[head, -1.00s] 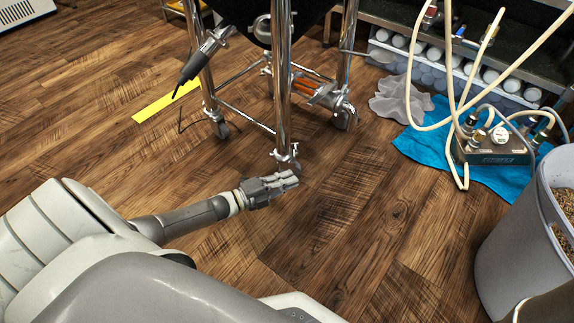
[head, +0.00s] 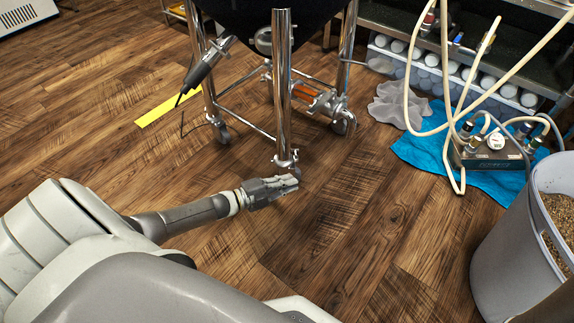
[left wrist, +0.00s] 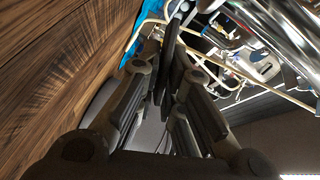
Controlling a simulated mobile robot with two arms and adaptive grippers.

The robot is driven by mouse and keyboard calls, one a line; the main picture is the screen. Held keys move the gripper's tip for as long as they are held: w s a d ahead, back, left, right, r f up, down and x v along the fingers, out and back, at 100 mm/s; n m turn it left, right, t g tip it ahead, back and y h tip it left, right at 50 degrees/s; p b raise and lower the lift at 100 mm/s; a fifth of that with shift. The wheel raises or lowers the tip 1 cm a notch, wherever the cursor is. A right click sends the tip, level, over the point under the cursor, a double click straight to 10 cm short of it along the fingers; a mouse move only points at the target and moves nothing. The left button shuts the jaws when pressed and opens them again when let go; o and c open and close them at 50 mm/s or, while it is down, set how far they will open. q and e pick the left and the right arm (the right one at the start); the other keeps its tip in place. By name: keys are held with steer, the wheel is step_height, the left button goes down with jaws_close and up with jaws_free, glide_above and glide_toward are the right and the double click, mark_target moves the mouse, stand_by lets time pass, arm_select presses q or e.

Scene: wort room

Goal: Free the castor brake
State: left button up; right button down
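The near leg of the steel stand (head: 283,90) ends in a small castor (head: 287,163) on the wooden floor. The castor's brake is too small to make out in the head view. My left gripper (head: 292,182) is low over the floor at this castor, its fingertips just below and in front of it. In the left wrist view, the two fingers (left wrist: 168,82) are close together with a narrow gap. A dark, thin, upright thing (left wrist: 172,50) shows at their tips, perhaps part of the castor. Whether the fingers touch it is unclear. My right gripper is out of view.
Another castor (head: 222,131) stands at the back left. A grey tool with a cable (head: 205,62) hangs by the stand. A pump unit with hoses (head: 492,150) sits on a blue cloth (head: 425,150). A grain bin (head: 515,235) stands right. The front middle floor is clear.

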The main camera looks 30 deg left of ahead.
arm_select(q)
steer(key=shift+o, duration=1.4)
steer(key=v, duration=1.2)
